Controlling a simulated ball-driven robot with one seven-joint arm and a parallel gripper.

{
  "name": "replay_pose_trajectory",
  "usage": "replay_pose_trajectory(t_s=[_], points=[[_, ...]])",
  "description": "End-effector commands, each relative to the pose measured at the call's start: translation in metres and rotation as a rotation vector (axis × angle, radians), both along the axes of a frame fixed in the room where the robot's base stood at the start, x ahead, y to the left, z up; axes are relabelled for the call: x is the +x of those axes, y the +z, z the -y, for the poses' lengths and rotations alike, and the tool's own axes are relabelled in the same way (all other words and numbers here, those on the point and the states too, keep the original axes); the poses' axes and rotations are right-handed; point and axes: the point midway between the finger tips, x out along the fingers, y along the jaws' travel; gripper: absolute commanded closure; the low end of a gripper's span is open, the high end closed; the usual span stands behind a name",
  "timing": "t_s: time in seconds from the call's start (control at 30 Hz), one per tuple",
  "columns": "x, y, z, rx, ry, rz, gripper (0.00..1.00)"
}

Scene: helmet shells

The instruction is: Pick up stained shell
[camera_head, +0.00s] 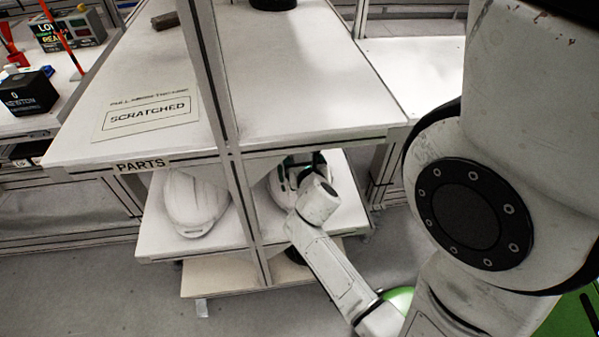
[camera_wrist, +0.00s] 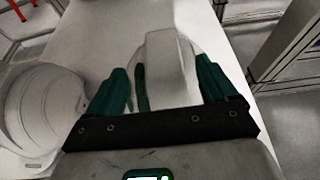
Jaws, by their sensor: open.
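My gripper (camera_wrist: 163,75) is open, its two green fingers pointing at a pale shell (camera_wrist: 170,45) in the wrist view. A raised ridge of this shell lies between the fingers; I cannot tell whether they touch it. In the head view this shell (camera_head: 280,187) is on the right part of the lower shelf, partly hidden by my gripper (camera_head: 306,163) and a rack post. A second white shell (camera_head: 193,203) sits at the left of the same shelf; it also shows at the left of the wrist view (camera_wrist: 45,110). I cannot make out a stain on either.
The upper shelf (camera_head: 290,75) lies over the lower shelf (camera_head: 160,243), with a PARTS label (camera_head: 142,166) and a SCRATCHED sign (camera_head: 148,114). An upright post (camera_head: 207,75) stands between the two shells. A bench with a black box (camera_head: 28,93) is at left.

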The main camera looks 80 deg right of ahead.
Motion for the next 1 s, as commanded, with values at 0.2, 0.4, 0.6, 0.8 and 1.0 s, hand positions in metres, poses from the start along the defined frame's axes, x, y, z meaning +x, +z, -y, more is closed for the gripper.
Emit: replay_pose_trajectory(t_s=[0.2, 0.4, 0.6, 0.8, 1.0], points=[[0.004, -0.012, 0.027, 0.001, -0.005, 0.003, 0.15], [0.010, -0.020, 0.045, 0.002, -0.002, 0.003, 0.15], [0.011, -0.021, 0.047, 0.003, -0.001, 0.003, 0.15], [0.011, -0.021, 0.046, 0.003, -0.001, 0.003, 0.27], [0.011, -0.021, 0.046, 0.003, -0.002, 0.003, 0.46]])
